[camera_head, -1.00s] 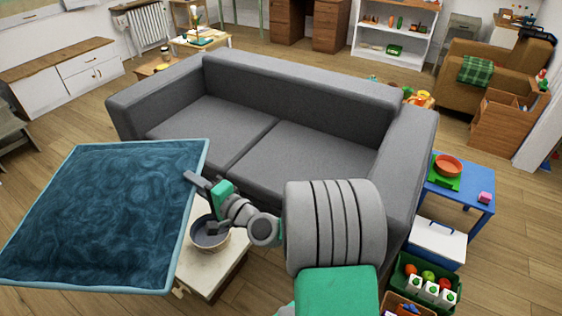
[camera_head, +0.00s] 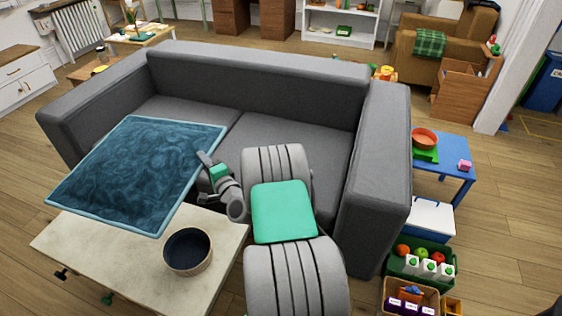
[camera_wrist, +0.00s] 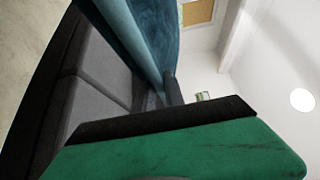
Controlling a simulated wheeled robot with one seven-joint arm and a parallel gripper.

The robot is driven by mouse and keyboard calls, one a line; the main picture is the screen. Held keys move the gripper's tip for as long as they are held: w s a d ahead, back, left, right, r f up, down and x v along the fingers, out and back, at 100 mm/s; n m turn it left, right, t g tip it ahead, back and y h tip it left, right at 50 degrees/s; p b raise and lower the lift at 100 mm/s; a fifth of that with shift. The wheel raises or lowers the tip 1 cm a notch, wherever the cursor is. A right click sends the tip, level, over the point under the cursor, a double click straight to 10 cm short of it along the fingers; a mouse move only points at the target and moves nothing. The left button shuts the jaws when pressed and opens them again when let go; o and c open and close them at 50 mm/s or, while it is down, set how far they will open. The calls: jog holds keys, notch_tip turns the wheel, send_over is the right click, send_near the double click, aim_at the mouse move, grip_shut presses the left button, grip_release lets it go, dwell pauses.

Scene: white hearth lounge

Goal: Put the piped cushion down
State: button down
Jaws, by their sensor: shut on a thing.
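The piped cushion (camera_head: 138,172) is a flat blue square with a lighter teal edge. It is held out over the left seat of the grey sofa (camera_head: 262,85) and partly over the back of the low table. My gripper (camera_head: 207,165) is shut on the cushion's right edge. In the wrist view the cushion (camera_wrist: 150,35) runs up from the dark finger, with the sofa seat (camera_wrist: 100,85) beside it. I cannot tell whether the cushion touches the seat.
A pale low table (camera_head: 110,262) with a dark-lined bowl (camera_head: 188,250) stands in front of the sofa. The sofa's right arm (camera_head: 375,170) rises beside my arm. A blue side table (camera_head: 440,150), a white box (camera_head: 430,217) and a green crate (camera_head: 418,268) stand to the right.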

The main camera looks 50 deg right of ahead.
jog(key=s+d+f+m+g+h+b, duration=0.1)
jog(key=d+f+m+g+h+b, duration=0.25)
jog(key=d, duration=0.65)
jog(key=s+d+f+m+g+h+b, duration=0.1)
jog(key=d+f+m+h+b, duration=0.1)
jog(key=d+f+h+b, duration=0.65)
jog(key=s+d+f+m+g+y+b, duration=0.1)
jog(key=d+f+m+g, duration=0.2)
jog(key=d, duration=0.9)
jog(key=s+d+f+m+h+b, duration=0.1)
jog(key=s+d+f+m+b, duration=0.3)
jog(key=s+d+b, duration=0.65)
jog(key=shift+n+g, duration=0.45)
jog(key=shift+n, duration=0.3)
jog(key=shift+s+d+f, duration=0.2)
jog(key=shift+d+f, duration=0.2)
jog(key=shift+f, duration=1.2)
jog(key=shift+s+d+f, duration=0.15)
jog(key=shift+d+f, duration=0.2)
jog(key=shift+f, duration=1.2)
jog(key=shift+s+d+f, duration=0.2)
jog(key=shift+d+f, duration=0.2)
jog(key=shift+f, duration=1.2)
jog(key=shift+b, duration=0.35)
jog(key=shift+f, duration=0.2)
jog(key=c, duration=1.4)
grip_release()
jog(key=shift+f, duration=0.1)
